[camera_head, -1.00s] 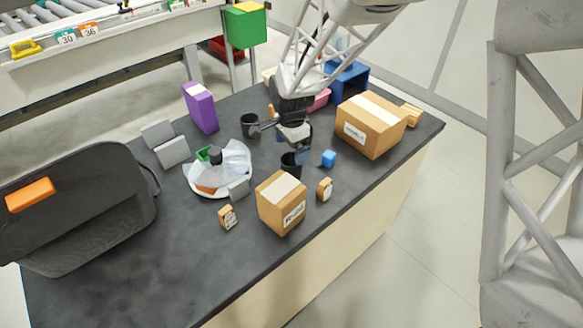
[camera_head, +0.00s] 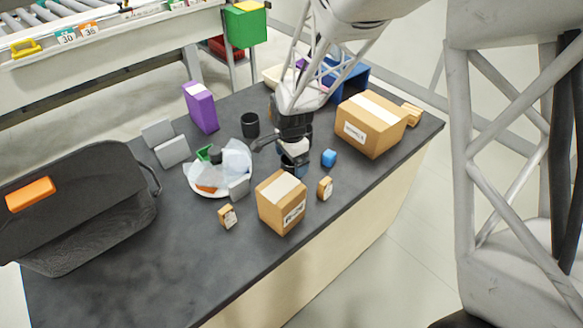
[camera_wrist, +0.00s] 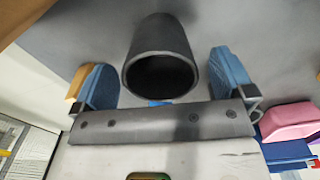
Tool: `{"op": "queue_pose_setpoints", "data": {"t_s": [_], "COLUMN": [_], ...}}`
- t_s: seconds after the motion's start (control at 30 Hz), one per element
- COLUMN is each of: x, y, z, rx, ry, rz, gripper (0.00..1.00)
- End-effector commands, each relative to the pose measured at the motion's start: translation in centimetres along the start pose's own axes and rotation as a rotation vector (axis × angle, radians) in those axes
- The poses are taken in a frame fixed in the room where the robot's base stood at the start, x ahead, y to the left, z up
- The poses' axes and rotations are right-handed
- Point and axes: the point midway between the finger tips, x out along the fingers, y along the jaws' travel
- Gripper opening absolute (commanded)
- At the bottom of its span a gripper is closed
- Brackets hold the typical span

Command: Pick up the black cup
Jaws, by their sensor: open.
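A black cup (camera_head: 290,172) stands on the dark table below my gripper (camera_head: 294,160), partly hidden by it in the head view. In the wrist view this black cup (camera_wrist: 161,40) lies between the two blue finger pads of my gripper (camera_wrist: 164,78), with its open mouth facing the camera. The fingers are spread apart, with a gap on both sides of the cup. A second black cup (camera_head: 250,124) stands apart, to the left and farther back.
A cardboard box (camera_head: 282,203) stands just in front, and a larger one (camera_head: 371,125) at right. A blue cube (camera_head: 329,158) and a small box (camera_head: 325,188) are close by. A white plate (camera_head: 219,190) with items lies left. Bare table lies at front left.

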Motion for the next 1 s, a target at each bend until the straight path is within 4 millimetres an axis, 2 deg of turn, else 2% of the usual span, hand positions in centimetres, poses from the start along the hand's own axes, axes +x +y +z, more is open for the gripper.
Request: {"op": "queue_pose_setpoints", "data": {"t_s": [0.1,0.23,0.83,1.0], "x": [1.5,2.3,2.5,2.4], "y": [0.1,0.0,0.0,0.0], "z": [0.0,0.0,0.0,0.0], "rx": [0.0,0.0,0.0,0.0], "ry": [0.0,0.0,0.0,0.0], "rz": [0.002,0.001,-0.001,-0.001], "gripper": [1.0,1.0,1.0,0.74]}}
